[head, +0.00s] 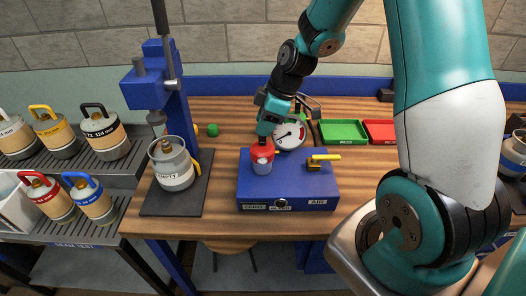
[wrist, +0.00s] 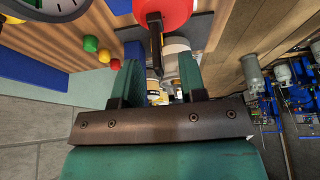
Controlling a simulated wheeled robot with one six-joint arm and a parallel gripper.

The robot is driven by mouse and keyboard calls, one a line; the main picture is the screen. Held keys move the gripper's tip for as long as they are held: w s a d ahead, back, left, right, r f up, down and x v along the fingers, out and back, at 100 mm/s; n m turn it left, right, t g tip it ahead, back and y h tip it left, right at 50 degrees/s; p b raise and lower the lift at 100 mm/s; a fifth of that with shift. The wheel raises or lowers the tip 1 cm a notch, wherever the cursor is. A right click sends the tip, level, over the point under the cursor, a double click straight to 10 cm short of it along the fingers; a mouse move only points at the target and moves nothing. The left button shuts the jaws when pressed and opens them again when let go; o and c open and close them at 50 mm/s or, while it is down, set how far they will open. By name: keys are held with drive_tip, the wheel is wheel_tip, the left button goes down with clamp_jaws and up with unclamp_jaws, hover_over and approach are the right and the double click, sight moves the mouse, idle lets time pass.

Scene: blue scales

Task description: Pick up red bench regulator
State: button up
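The red bench regulator (head: 262,152) has a red top over a pale grey body. It stands upright on the left part of the blue bench box (head: 290,198). My gripper (wrist: 160,62) is open there, with a clear gap between the two fingers. I cannot tell whether either finger touches the regulator.
A round gauge (head: 290,135) stands close behind the regulator. A grey cylinder (head: 172,167) stands under the blue press at left. Green (head: 343,131) and red (head: 380,131) trays lie behind right.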

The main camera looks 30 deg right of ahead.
sight(260, 140)
drive_tip(key=shift+p+x, duration=0.4)
drive_tip(key=shift+x, duration=1.2)
clamp_jaws()
